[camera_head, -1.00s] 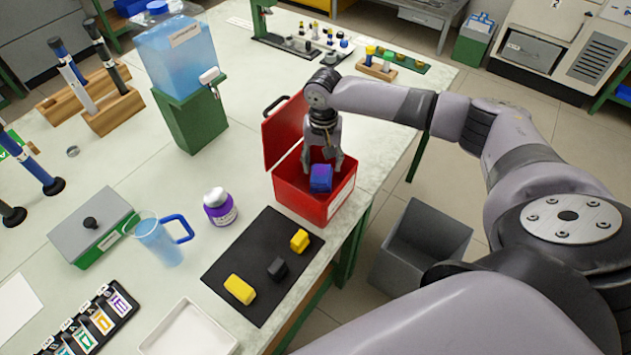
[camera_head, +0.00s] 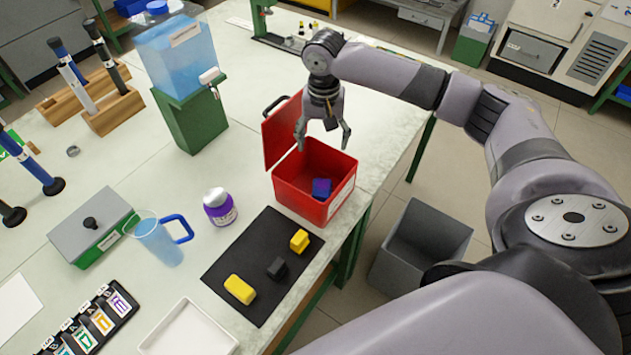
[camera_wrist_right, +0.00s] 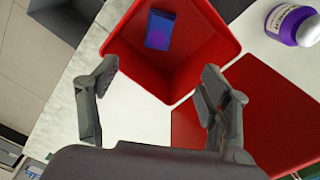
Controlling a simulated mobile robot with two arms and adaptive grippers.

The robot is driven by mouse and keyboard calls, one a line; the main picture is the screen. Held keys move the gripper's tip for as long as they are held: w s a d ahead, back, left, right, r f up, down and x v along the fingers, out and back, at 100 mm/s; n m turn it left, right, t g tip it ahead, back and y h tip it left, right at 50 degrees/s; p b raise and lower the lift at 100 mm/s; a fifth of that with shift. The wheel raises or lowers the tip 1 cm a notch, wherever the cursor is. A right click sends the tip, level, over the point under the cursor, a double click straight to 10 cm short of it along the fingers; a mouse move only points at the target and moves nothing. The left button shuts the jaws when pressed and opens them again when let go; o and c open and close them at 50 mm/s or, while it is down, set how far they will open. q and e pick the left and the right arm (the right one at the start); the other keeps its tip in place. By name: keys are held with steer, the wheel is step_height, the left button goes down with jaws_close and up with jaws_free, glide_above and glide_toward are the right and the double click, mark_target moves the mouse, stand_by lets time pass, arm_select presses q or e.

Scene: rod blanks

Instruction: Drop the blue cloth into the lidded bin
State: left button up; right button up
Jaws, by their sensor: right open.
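The blue cloth (camera_head: 321,188), a small folded block with a purple tint, lies inside the red bin (camera_head: 313,205). The bin's lid (camera_head: 283,130) stands open at its left-back side. In the right wrist view the cloth (camera_wrist_right: 160,30) rests inside the bin (camera_wrist_right: 190,60). My right gripper (camera_head: 323,143) is open and empty above the back part of the bin, apart from the cloth. Its two spread fingers also show in the right wrist view (camera_wrist_right: 155,105). My left gripper is not in view.
A black mat (camera_head: 248,285) with yellow and dark blocks lies in front of the bin. A purple-labelled jar (camera_head: 219,208) and a blue-handled jug (camera_head: 158,240) stand to the left. A grey floor bin (camera_head: 425,240) stands beside the table's right edge.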

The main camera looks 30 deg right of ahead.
steer(key=shift+r, duration=2.1)
